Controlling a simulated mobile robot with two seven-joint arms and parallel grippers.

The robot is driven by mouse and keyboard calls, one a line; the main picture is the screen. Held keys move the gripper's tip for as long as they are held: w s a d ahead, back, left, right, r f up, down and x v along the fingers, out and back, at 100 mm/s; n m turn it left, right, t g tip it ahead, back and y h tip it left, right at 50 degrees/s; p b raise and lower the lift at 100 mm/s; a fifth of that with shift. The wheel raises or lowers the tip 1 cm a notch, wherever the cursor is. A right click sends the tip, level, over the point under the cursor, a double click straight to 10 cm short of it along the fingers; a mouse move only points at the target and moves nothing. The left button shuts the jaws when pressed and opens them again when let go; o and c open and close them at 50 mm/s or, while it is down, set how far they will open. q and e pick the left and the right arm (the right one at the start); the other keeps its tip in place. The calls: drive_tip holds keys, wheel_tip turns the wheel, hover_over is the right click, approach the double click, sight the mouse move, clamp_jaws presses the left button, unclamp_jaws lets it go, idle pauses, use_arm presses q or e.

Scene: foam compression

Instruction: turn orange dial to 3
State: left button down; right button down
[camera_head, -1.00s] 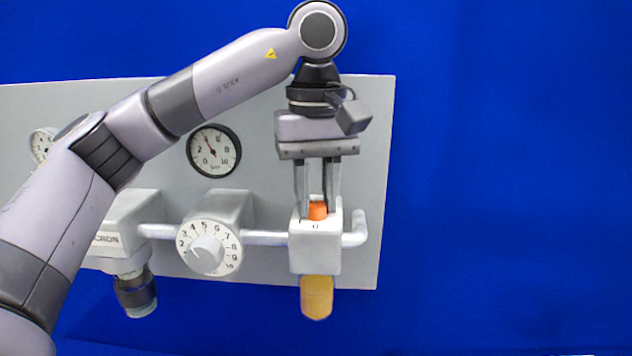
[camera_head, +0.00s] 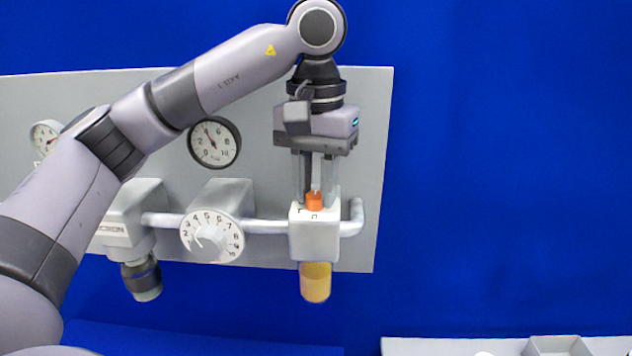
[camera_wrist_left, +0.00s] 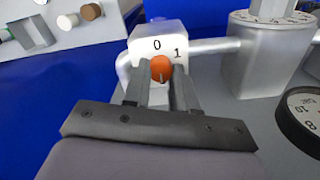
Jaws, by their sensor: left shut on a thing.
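The orange dial (camera_head: 314,201) sits on top of a white valve block (camera_head: 314,240) at the right end of the panel's pipe. In the left wrist view the dial (camera_wrist_left: 161,69) shows a dark pointer line, with "0" and "1" printed on the block (camera_wrist_left: 157,40) around it. My left gripper (camera_head: 315,197) points straight down from above, its fingers shut on the orange dial, one on each side. It also shows in the left wrist view (camera_wrist_left: 160,85). The fingers hide part of the dial's scale. My right gripper is not in view.
A white numbered dial (camera_head: 212,237) stands left of the valve block on the same pipe (camera_head: 264,227). A round gauge (camera_head: 214,142) is on the grey panel (camera_head: 370,110) behind. A yellow cup (camera_head: 315,283) hangs below the block. A grey tray (camera_head: 450,346) lies at lower right.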

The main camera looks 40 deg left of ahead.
sight(315, 194)
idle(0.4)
use_arm(q)
drive_tip(key=c, duration=0.9)
unclamp_jaws()
drive_tip(key=shift+r, duration=0.15)
drive_tip(key=shift+r, duration=3.45)
drive_tip(key=shift+s, duration=0.1)
